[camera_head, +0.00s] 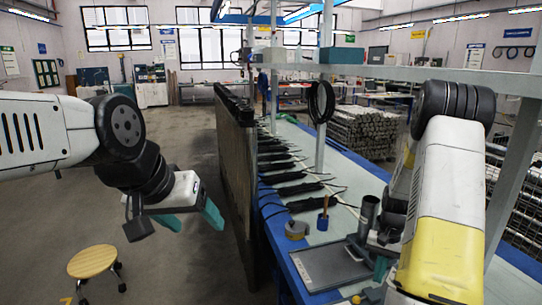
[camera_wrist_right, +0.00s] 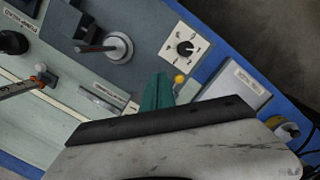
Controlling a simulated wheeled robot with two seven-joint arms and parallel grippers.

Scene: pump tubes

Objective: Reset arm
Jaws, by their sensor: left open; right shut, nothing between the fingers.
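My left gripper (camera_head: 190,219) hangs at the left of the head view over open floor, left of the bench's dark side panel. Its teal fingers are spread apart and empty. My right gripper (camera_head: 380,268) is low over the near right part of the bench, partly hidden by my white and yellow right arm. In the right wrist view its teal fingers (camera_wrist_right: 157,92) are together with nothing between them, above the bench's control panel. A rotary knob on a white plate (camera_wrist_right: 185,48) and a small yellow knob (camera_wrist_right: 179,79) lie just beyond the fingertips.
The blue-edged bench (camera_head: 346,171) carries several black tube-like tools (camera_head: 300,188), a dark flat tray (camera_head: 328,266), a tape roll (camera_head: 296,229) and a dark cylinder (camera_head: 368,214). A grey post (camera_head: 325,120) rises from it. A yellow stool (camera_head: 92,262) stands on the floor at left.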

